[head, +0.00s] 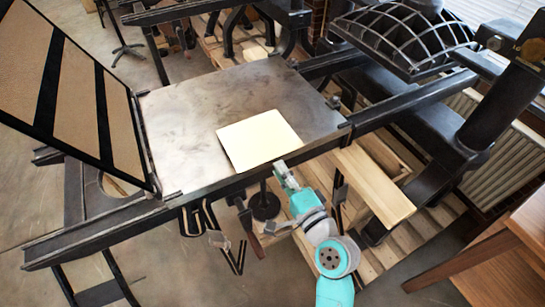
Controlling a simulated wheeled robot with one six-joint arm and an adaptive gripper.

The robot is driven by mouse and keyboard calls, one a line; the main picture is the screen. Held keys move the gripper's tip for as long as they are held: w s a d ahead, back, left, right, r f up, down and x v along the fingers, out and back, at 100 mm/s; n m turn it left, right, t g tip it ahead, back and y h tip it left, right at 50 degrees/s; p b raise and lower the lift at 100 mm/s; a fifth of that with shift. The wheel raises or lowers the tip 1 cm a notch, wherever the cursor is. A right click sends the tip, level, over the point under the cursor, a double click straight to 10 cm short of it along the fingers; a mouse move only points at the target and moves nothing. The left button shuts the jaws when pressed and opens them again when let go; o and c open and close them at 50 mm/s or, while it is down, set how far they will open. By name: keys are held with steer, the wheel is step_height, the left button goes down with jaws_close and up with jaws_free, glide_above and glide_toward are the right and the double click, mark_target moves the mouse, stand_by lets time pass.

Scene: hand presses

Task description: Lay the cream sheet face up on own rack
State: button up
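A cream sheet (259,140) lies flat on the grey metal bed (185,125) of the hand press, close to its front edge. Its upper face looks blank. My gripper (281,170) is at the sheet's front right edge, at the rim of the bed. The fingers are small here, and I cannot tell whether they are open or closed on the sheet's edge. No rack for the sheet can be made out in this view.
A tan framed panel with black bars (75,95) stands tilted open left of the bed. A pale wooden board (373,185) lies right of my arm. The black press frame (480,125) stands at the right, with a wooden table (500,245) at the lower right.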

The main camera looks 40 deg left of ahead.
mark_target(273, 158)
steer(key=shift+x, duration=2.5)
jaws_close()
steer(key=shift+r, duration=1.5)
steer(key=s+d+r, duration=0.2)
steer(key=d+r, duration=0.1)
steer(key=d, duration=0.3)
steer(key=shift+s+d, duration=0.25)
steer(key=shift+s, duration=0.05)
